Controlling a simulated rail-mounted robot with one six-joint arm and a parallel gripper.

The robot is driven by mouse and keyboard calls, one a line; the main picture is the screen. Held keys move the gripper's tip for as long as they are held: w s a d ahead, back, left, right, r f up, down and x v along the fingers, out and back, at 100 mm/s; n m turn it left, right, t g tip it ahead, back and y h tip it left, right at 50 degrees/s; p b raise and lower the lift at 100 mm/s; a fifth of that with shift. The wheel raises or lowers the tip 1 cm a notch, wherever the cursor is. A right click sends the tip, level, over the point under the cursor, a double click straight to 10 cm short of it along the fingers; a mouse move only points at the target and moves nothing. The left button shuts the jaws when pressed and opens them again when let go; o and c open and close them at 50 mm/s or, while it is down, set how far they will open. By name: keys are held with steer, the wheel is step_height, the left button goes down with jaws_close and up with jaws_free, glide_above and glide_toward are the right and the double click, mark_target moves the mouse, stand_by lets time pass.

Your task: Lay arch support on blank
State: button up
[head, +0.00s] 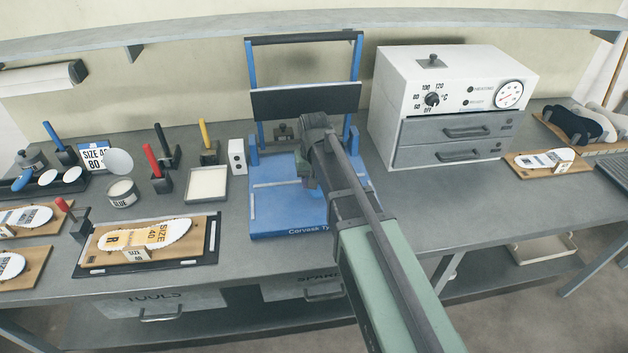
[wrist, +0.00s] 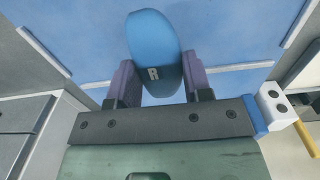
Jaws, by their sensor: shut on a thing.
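My gripper (wrist: 158,82) is shut on a blue oval arch support (wrist: 152,40) marked R, held between its two purple-grey finger pads in the wrist view. An insole blank (head: 165,233) printed SIZE 40 and R lies on a wooden board in a dark tray (head: 90,268) at the front left, well left of my gripper. A small block labelled SIZE 40 stands at its near edge.
The blue press (head: 285,222) has an upright frame with a dark crossbar. A white oven (head: 450,100) stands to its right. More insole boards lie at far left and right (head: 545,160). Upright-handled tools, a glue tin (head: 122,195) and a pale tray (head: 207,185) stand behind the front-left blank.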

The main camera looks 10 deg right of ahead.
step_height(320, 180, up, 14)
steer(key=r+p, duration=0.1)
steer(key=p, duration=1.1)
step_height(320, 180, down, 8)
steer(key=b, duration=0.7)
steer(key=shift+f+b, duration=0.15)
steer(key=shift+b, duration=0.2)
steer(key=shift+r+p, duration=0.3)
steer(key=shift+r, duration=0.05)
